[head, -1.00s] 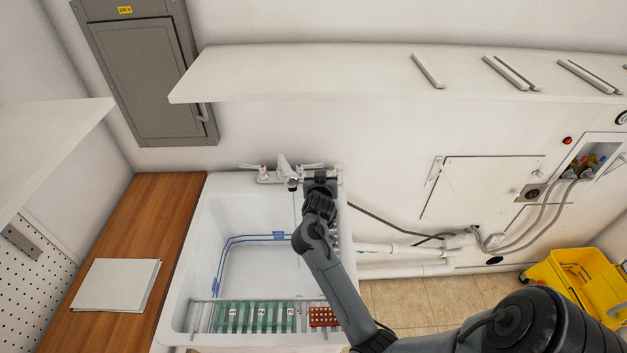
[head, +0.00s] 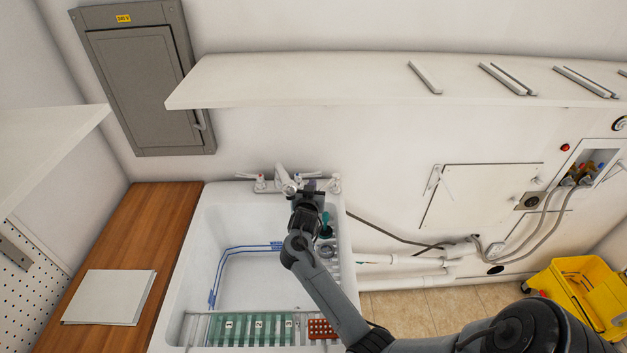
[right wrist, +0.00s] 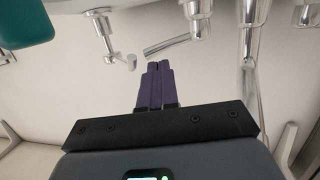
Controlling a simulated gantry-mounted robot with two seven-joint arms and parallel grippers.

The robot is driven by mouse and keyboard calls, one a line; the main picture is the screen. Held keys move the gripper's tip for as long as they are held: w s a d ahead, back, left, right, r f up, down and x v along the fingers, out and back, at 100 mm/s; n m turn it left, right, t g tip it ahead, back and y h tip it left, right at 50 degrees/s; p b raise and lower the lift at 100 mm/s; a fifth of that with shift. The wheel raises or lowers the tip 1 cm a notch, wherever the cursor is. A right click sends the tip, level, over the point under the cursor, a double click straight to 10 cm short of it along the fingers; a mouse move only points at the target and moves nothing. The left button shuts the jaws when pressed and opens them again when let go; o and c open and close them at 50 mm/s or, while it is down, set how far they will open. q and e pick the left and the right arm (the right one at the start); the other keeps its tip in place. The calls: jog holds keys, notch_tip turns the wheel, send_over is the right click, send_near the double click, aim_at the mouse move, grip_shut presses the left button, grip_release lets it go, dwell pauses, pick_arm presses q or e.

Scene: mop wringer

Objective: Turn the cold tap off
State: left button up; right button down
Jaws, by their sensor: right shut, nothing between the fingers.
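The chrome faucet (head: 284,180) stands on the sink's back edge. Its left handle (head: 258,180) has a red mark. Its right handle (head: 334,184) shows just right of my right gripper (head: 311,187). The gripper hides part of the faucet, and the exact turn of the right handle is hard to tell. In the right wrist view the purple fingers (right wrist: 155,84) are shut and empty. A chrome lever (right wrist: 167,43) lies just beyond their tips, apart from them in the picture; I cannot tell which handle it is. My left gripper is not in view.
The white sink (head: 197,235) holds a blue rack, with green trays (head: 250,329) and a red tray (head: 321,329) at its front. A teal object (head: 327,224) stands right of my gripper. A shelf (head: 300,80) overhangs the faucet. A yellow bucket (head: 575,295) stands right.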

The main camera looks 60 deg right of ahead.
aim_at(315, 175)
jog(key=x, duration=0.4)
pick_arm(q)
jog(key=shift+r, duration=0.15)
pick_arm(e)
jog(key=shift+d, duration=0.15)
